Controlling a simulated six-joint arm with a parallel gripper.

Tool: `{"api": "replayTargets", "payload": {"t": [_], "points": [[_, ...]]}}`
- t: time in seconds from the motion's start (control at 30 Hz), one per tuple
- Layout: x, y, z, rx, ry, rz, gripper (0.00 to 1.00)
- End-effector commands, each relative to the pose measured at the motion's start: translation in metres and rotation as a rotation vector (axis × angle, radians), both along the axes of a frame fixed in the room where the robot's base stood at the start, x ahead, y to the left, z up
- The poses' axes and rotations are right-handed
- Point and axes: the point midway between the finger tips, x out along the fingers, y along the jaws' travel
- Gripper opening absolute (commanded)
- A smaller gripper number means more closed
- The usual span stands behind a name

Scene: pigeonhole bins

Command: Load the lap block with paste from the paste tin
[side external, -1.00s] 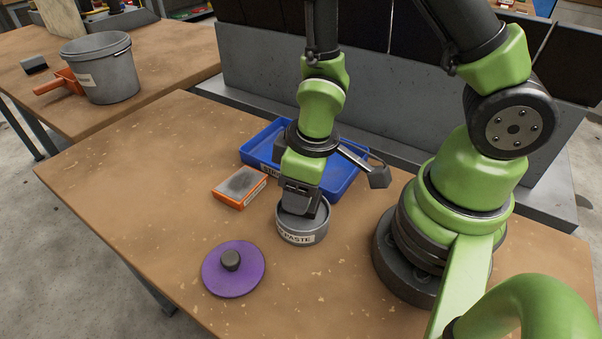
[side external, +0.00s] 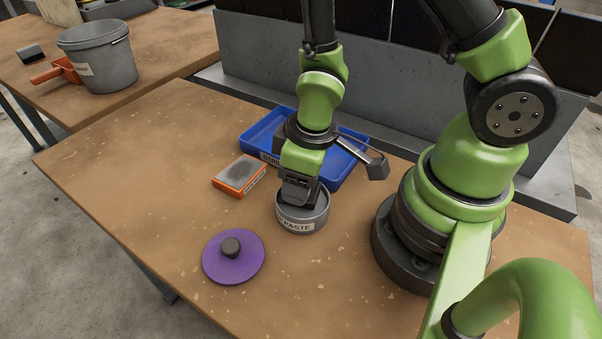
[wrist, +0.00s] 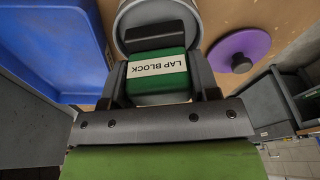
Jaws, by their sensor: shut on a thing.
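The lap block (wrist: 158,73) is green with a white label and a dark face. My gripper (wrist: 160,85) is shut on it, with one finger on each side. The paste tin (side external: 302,217) is a round grey open tin with a PASTE label, standing on the bench. My gripper (side external: 298,195) points down over its mouth, with the block's lower end at or inside the rim. In the wrist view the tin's rim (wrist: 126,15) shows around the block. The paste and any contact with it are hidden.
A purple lid (side external: 233,259) with a dark knob lies left of the tin. An orange box with a grey top (side external: 240,174) and a blue tray (side external: 345,150) lie close behind. A grey bucket (side external: 100,60) stands on the far bench. The bench's left half is clear.

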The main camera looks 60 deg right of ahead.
Motion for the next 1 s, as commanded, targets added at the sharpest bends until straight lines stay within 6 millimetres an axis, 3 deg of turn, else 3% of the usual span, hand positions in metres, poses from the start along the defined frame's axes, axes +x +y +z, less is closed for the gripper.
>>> {"api": "replayTargets", "payload": {"t": [1.0], "points": [[0.000,0.000,-0.013,0.000,-0.001,0.000,0.36]]}}
